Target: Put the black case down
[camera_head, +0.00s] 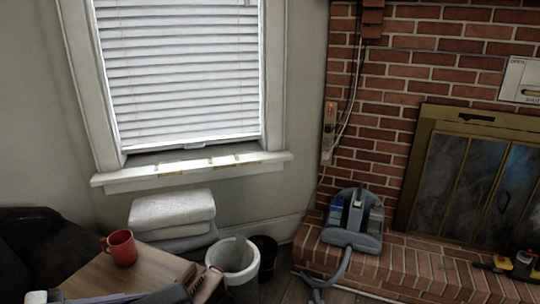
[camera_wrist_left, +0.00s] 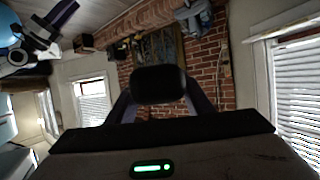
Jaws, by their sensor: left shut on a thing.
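The black case (camera_wrist_left: 158,84) is in the middle of the left wrist view, a dark rounded block. My left gripper (camera_wrist_left: 160,100) is shut on it, one finger at each side. The case seems to be held in the air, with the brick fireplace behind it. I cannot make out the case or either gripper for sure in the head view. My right gripper is in neither view.
A wooden table (camera_head: 150,268) at the lower left of the head view bears a red mug (camera_head: 121,248). Some items crowd its near edge. A white bin (camera_head: 234,262) stands beside it. A grey-blue vacuum cleaner (camera_head: 352,222) stands on the brick hearth (camera_head: 420,268).

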